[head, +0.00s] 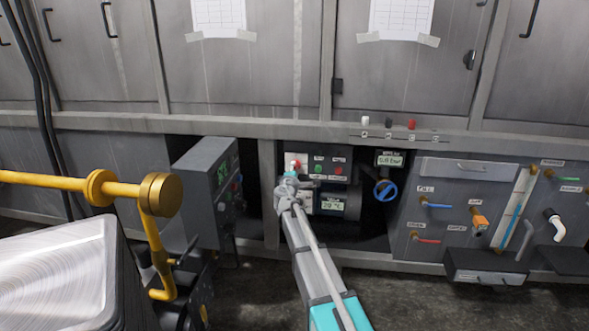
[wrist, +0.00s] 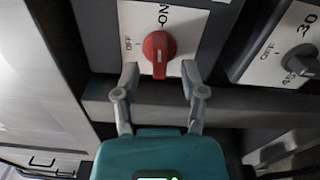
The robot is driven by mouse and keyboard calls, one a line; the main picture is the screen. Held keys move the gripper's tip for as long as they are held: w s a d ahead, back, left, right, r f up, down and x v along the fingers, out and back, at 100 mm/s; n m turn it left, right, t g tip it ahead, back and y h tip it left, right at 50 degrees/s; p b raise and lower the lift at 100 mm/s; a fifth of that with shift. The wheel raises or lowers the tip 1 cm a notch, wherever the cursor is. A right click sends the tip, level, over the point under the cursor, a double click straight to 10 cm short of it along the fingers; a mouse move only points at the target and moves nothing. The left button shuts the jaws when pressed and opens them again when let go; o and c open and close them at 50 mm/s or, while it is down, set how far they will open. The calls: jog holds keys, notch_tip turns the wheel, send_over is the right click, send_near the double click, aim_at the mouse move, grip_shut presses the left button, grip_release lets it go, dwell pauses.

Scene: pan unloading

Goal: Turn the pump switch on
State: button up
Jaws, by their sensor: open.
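The pump switch is a red rotary knob (wrist: 159,50) on a white plate (wrist: 190,22) marked OFF and ON in the wrist view. OFF is to the knob's left and ON above it in that picture. The knob's ridge runs roughly up and down; I cannot tell for sure which mark it points to. My gripper (wrist: 160,73) is open, with one finger on each side of the knob's lower part. Nothing is clamped, and I cannot tell whether a finger touches. In the head view my gripper (head: 289,184) covers most of the switch plate.
A second dark knob (wrist: 299,58) is on a plate at the right in the wrist view. In the head view, a panel with small buttons (head: 328,164), a blue valve wheel (head: 385,190) and a grey control box (head: 206,195) are nearby. A yellow pipe (head: 75,184) is at left.

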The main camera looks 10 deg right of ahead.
jog(key=shift+x, duration=1.2)
grip_shut()
